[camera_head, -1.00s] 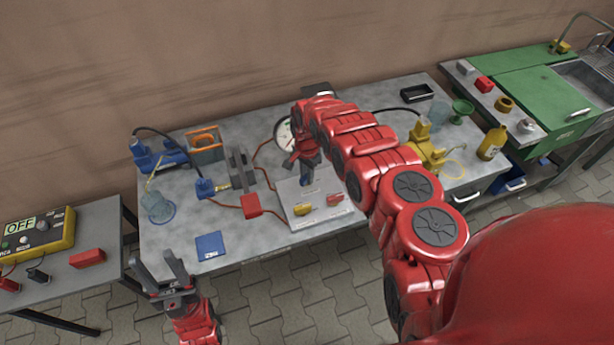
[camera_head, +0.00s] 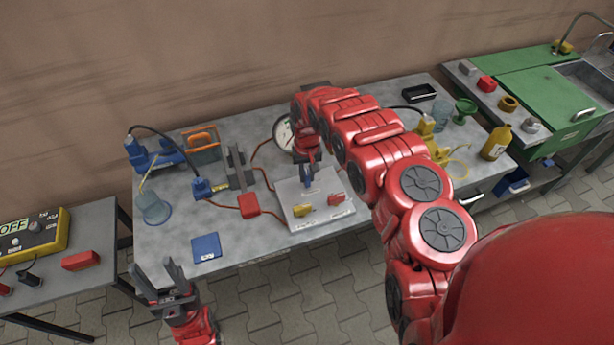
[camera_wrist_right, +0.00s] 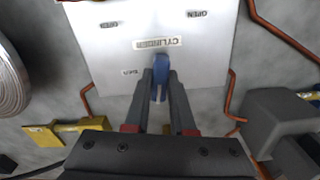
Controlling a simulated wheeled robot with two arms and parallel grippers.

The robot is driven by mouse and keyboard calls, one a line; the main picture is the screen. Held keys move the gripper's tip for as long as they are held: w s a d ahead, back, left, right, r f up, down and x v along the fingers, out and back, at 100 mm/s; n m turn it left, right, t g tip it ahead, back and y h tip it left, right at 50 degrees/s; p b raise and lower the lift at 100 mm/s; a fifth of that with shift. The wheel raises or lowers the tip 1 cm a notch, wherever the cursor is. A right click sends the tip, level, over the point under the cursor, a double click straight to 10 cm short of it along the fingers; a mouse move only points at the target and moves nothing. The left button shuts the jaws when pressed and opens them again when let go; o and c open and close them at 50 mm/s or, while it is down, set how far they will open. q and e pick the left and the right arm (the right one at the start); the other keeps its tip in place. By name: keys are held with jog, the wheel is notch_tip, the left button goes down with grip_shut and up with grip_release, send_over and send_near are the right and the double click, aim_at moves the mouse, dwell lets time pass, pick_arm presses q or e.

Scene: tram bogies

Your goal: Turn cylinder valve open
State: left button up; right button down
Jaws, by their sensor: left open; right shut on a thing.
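A pale panel (camera_head: 321,213) lies on the grey workbench with a blue lever valve, a yellow lever (camera_head: 304,211) and a red lever (camera_head: 336,199). In the right wrist view, the blue lever (camera_wrist_right: 161,66) is beside an upside-down "CYLINDER" label (camera_wrist_right: 158,43), with "OPEN" labels higher up. My right gripper (camera_wrist_right: 161,85) is shut on the blue lever, its fingers on both sides. In the head view the right gripper (camera_head: 307,173) reaches down to the panel, partly hidden by its own wrist. My left gripper (camera_head: 163,278) is open and empty before the bench's left front edge.
A round gauge (camera_head: 283,132) stands behind the panel. A red block (camera_head: 249,205) with hoses and a grey fixture (camera_head: 240,168) are left of it. A blue booklet (camera_head: 206,248) lies near the front. A yellow box (camera_head: 40,240) is on the left side table.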

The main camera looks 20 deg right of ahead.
jog(key=shift+n, duration=1.1)
jog(key=c, duration=0.8)
grip_release()
jog(key=shift+o, duration=0.2)
jog(key=shift+r, duration=0.1)
